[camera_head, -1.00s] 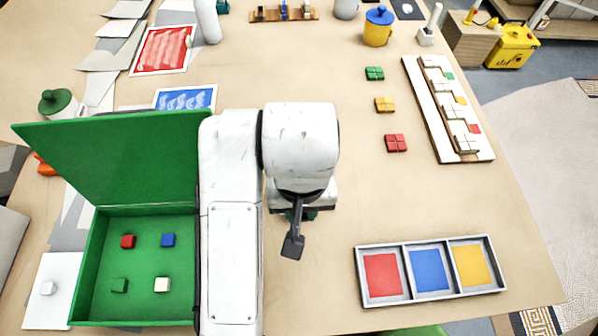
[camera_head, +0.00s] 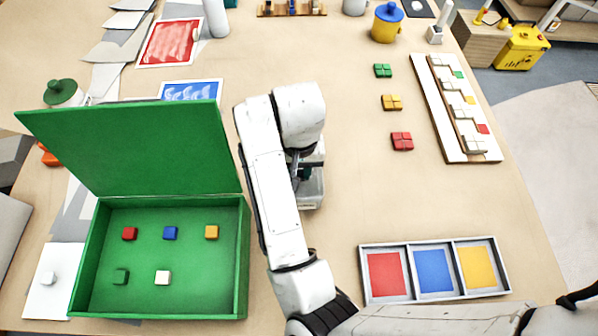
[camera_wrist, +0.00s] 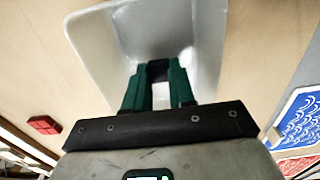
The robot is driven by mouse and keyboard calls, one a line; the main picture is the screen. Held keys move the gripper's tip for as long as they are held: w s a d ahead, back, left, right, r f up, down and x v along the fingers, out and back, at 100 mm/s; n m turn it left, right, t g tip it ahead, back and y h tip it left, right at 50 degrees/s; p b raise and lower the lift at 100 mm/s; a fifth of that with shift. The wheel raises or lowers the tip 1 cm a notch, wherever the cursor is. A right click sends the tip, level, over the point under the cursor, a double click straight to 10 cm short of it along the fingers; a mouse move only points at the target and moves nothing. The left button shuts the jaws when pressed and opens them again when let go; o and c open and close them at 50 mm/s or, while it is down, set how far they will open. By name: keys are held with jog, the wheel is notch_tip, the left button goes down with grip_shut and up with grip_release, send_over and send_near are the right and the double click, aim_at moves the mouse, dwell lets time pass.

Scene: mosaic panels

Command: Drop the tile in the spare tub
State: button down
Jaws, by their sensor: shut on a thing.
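My gripper (camera_wrist: 158,78) has green fingers that point into a pale, translucent tub (camera_wrist: 205,40) in the wrist view. The fingers are shut on a small dark piece, the tile (camera_wrist: 158,69), between their tips. The tile's shape and true colour are hard to make out. The fingertips appear within the tub's outline; I cannot tell how far they are above its floor. In the head view, the tub (camera_head: 313,190) shows beside my arm, partly hidden by it. The tile is not visible there.
A green box (camera_head: 243,275) with its lid (camera_head: 125,145) raised holds several coloured blocks on the left. A three-part colour tray (camera_head: 434,296) lies front right. Red (camera_head: 402,141), orange (camera_head: 391,102) and green (camera_head: 382,70) tile groups lie right of my arm, beside a white rack (camera_head: 440,120).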

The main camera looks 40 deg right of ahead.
aim_at(299, 174)
jog(key=shift+f, duration=0.75)
jog(key=shift+f, duration=0.1)
jog(key=shift+f, duration=0.15)
jog(key=c, duration=0.9)
grip_release()
jog(key=shift+c, duration=0.2)
notch_tip(299, 174, up, 12)
jog(key=p, duration=0.3)
jog(key=shift+r, duration=0.25)
